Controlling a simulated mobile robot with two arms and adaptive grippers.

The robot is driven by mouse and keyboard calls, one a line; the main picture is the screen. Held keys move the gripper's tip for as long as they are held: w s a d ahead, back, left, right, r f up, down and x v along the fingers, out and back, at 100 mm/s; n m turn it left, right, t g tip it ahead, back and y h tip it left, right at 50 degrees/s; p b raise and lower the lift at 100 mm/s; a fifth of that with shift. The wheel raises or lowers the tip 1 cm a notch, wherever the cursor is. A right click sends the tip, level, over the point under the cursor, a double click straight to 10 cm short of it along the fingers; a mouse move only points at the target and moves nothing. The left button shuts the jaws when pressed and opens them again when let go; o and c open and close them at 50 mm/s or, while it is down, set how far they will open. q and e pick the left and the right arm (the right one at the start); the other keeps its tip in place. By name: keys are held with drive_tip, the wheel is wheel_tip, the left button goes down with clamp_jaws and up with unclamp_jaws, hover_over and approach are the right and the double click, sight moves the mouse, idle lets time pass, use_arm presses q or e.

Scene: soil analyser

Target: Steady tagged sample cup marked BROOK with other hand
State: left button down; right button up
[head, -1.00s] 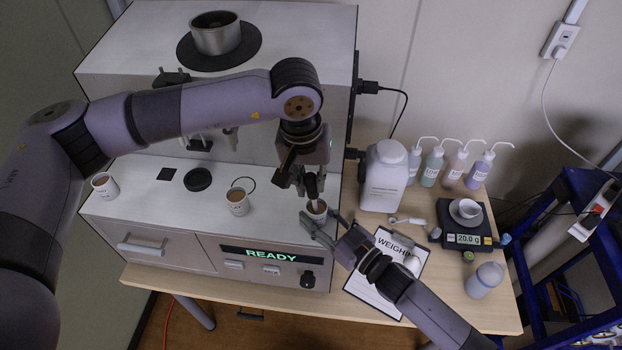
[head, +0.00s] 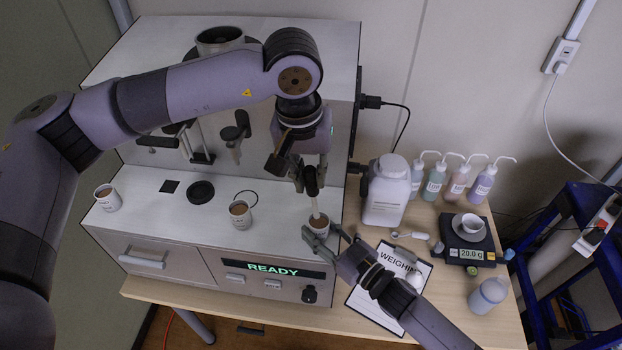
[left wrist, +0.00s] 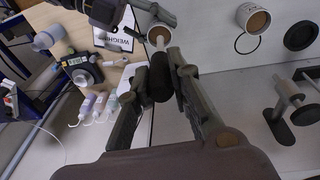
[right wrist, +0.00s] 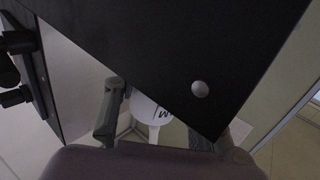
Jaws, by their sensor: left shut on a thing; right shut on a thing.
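A small white sample cup (head: 318,229) with brown contents stands at the front right of the analyser's deck; I cannot read its marking. My right gripper (head: 326,236) is shut on this cup from the front right. My left gripper (head: 312,184) is above it, shut on a tool with a dark handle (left wrist: 160,76). The tool's pale lower end (head: 316,208) points down at the cup's mouth; I cannot tell whether it touches the contents. The cup (left wrist: 158,38) also shows in the left wrist view. The right wrist view shows a white lettered surface (right wrist: 150,112) between the fingers.
Two similar cups (head: 240,214) (head: 108,198) and a black disc (head: 200,191) are on the deck. To the right are a white jar (head: 386,190), wash bottles (head: 436,178), a scale (head: 468,240) reading 20.0 g and a clipboard (head: 366,303).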

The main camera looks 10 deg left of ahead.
use_arm(q)
drive_tip(key=shift+r, duration=0.2)
idle(0.4)
drive_tip(key=shift+r, duration=1.9)
drive_tip(key=s+a+r, duration=0.4)
drive_tip(key=s+a, duration=0.1)
drive_tip(key=s, duration=0.1)
drive_tip(key=shift+s, duration=0.15)
use_arm(e)
drive_tip(key=o, duration=1.4)
drive_tip(key=shift+c, duration=0.2)
